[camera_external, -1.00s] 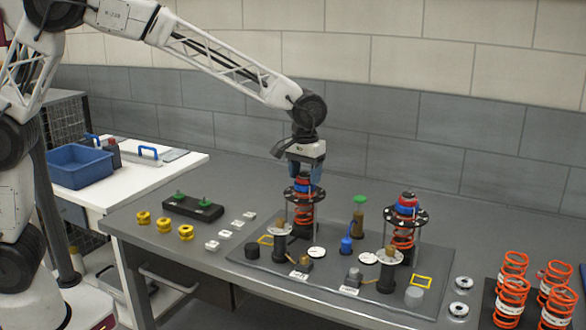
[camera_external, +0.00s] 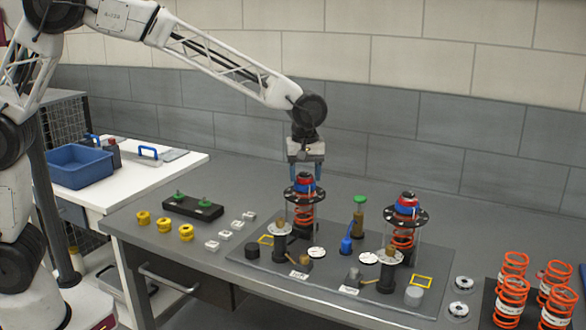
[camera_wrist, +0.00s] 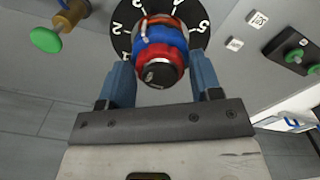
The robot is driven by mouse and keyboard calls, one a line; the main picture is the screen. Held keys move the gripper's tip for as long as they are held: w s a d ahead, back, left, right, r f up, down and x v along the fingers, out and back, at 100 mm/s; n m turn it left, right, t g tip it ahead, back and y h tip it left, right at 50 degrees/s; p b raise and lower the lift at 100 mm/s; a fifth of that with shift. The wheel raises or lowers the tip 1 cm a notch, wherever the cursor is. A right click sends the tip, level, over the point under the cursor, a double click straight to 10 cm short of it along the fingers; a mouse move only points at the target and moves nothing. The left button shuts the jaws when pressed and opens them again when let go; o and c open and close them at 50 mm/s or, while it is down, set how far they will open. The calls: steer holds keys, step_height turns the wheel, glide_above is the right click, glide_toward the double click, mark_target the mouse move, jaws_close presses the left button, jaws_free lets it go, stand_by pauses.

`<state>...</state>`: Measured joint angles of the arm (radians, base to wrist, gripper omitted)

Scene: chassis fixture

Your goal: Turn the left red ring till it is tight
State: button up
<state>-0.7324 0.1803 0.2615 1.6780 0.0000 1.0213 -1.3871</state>
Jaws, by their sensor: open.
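The left red ring (camera_external: 305,177) sits near the top of the left strut assembly, with a blue ring (camera_external: 304,186) below it and a black disc (camera_external: 303,193) beneath. In the wrist view the red ring (camera_wrist: 159,57) lies around a black cap (camera_wrist: 161,72), with the blue ring (camera_wrist: 160,40) beyond it. My gripper (camera_external: 306,175) is upright above the assembly. In the wrist view my gripper's blue fingers (camera_wrist: 162,75) are apart, one each side of the cap and ring, with gaps visible. The numbered disc (camera_wrist: 197,27) is partly hidden.
The right strut assembly (camera_external: 403,222) with its own red ring stands to the right. A green-topped brown post (camera_external: 358,215) stands between them. Orange springs (camera_external: 512,295) are at far right. Yellow parts (camera_external: 185,232) and a black tray (camera_external: 193,208) are left.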

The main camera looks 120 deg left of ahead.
stand_by(0.4)
steer(key=shift+n, duration=2.4)
steer(key=shift+c, duration=0.4)
